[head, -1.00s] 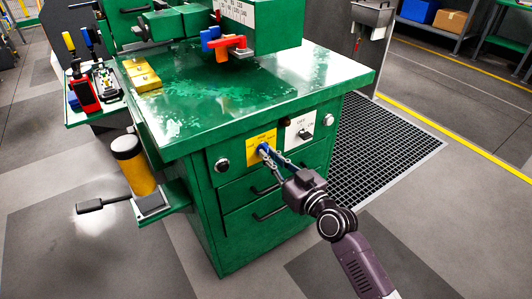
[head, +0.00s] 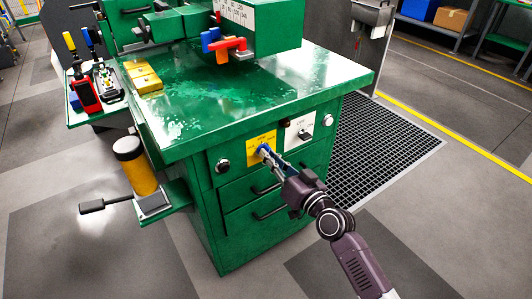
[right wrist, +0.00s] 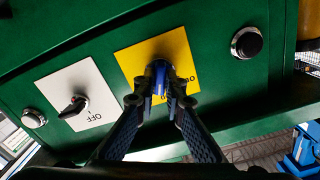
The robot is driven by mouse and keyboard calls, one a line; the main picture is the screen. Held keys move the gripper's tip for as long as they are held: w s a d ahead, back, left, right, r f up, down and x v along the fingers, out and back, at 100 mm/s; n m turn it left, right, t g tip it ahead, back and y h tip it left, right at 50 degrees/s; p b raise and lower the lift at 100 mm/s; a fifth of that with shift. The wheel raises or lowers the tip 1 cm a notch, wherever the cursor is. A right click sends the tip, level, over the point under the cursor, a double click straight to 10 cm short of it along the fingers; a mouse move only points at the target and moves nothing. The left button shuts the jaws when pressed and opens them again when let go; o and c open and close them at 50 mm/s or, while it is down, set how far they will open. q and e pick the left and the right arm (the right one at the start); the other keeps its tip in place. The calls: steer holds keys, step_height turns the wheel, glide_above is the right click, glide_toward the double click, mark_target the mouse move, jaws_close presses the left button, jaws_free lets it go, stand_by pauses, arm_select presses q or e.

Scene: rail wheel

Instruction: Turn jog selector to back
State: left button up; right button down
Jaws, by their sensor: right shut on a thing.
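The jog selector is a blue knob (right wrist: 159,80) on a yellow plate (right wrist: 133,60) on the green cabinet front. In the right wrist view its handle stands roughly upright. In the head view the yellow plate (head: 252,156) shows below the worktop, with the knob largely hidden at my fingertips. My right gripper (head: 268,152) reaches in from the lower right and is shut on the knob. In the right wrist view its fingers (right wrist: 158,103) lie on both sides of the blue handle. The lettering on the plate is partly covered and hard to read. My left gripper is not in view.
A white plate with a black OFF switch (head: 305,134) sits beside the yellow plate. Round buttons (head: 222,166) flank the plates, and drawer handles (head: 268,214) lie below. The green worktop (head: 250,100) overhangs the panel.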

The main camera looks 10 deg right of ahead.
stand_by(0.3)
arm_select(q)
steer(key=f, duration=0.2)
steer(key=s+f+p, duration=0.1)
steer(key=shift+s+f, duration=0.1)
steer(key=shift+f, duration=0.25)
arm_select(e)
steer(key=m, duration=0.4)
steer(key=shift+m, duration=0.3)
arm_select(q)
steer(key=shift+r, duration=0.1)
